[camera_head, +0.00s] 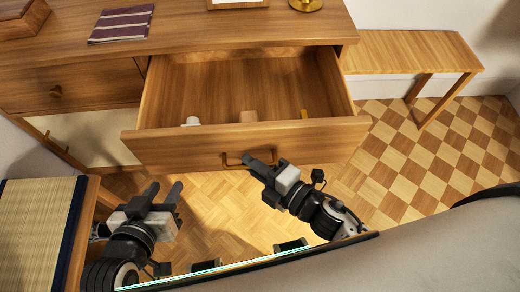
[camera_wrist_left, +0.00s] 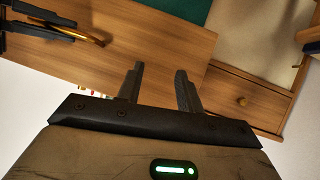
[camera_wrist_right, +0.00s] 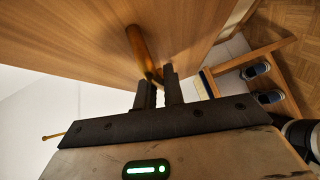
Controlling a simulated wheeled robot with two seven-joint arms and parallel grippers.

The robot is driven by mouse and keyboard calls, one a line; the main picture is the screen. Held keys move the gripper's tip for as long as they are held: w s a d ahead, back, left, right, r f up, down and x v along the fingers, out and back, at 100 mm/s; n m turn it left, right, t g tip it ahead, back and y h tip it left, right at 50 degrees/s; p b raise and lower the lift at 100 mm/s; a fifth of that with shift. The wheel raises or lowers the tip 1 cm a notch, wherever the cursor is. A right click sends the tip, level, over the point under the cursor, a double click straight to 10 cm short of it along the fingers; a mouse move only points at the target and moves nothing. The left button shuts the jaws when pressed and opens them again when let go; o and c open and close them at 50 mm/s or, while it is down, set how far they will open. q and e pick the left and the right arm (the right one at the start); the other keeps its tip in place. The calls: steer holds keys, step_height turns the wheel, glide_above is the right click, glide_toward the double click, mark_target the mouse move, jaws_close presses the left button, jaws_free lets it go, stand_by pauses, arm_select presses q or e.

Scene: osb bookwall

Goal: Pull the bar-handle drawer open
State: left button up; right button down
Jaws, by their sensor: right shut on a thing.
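The bar-handle drawer (camera_head: 330,137) stands well out from the wooden cabinet, and its inside shows from above. Its brass bar handle (camera_head: 232,161) is on the front panel; it also shows in the right wrist view (camera_wrist_right: 138,48) and the left wrist view (camera_wrist_left: 88,34). My right gripper (camera_head: 262,160) is shut on the bar handle near its right end in the head view. The fingertips partly hide the grip point. My left gripper (camera_head: 166,192) is open and empty, below and left of the drawer front, apart from it.
A knobbed drawer (camera_head: 56,91) is at left. A striped cloth (camera_head: 122,24) lies on top. A bench (camera_head: 410,52) stands right; a mat-topped piece (camera_head: 38,225) stands left.

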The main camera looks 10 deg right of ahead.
arm_select(q)
steer(key=shift+s, duration=0.15)
arm_select(e)
steer(key=shift+s, duration=0.45)
steer(key=c, duration=1.5)
jaws_free()
